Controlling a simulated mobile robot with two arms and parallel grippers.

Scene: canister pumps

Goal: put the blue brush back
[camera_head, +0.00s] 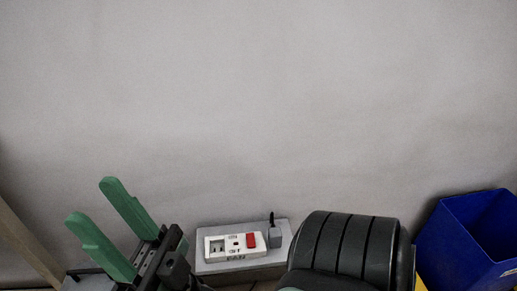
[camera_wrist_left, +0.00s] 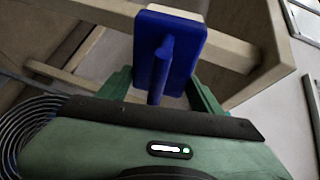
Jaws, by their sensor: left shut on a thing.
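The blue brush (camera_wrist_left: 168,50) shows in the left wrist view, with a flat rectangular blue head and a blue handle pointing toward my left gripper (camera_wrist_left: 160,92). A pale strip shows at the head's far edge. My left gripper is shut on the brush; its green fingers sit either side of the handle, partly hidden behind the head. The head view does not show the brush or the left gripper. My right gripper (camera_head: 90,200) is at the lower left of the head view, its two green fingers apart with nothing between them.
Wooden beams (camera_wrist_left: 222,50) lie behind the brush. In the head view, a grey box with a white socket panel (camera_head: 234,246) and red switch stands low in the middle. A dark ribbed rounded thing (camera_head: 345,245) is right of it, then a blue bin (camera_head: 455,245).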

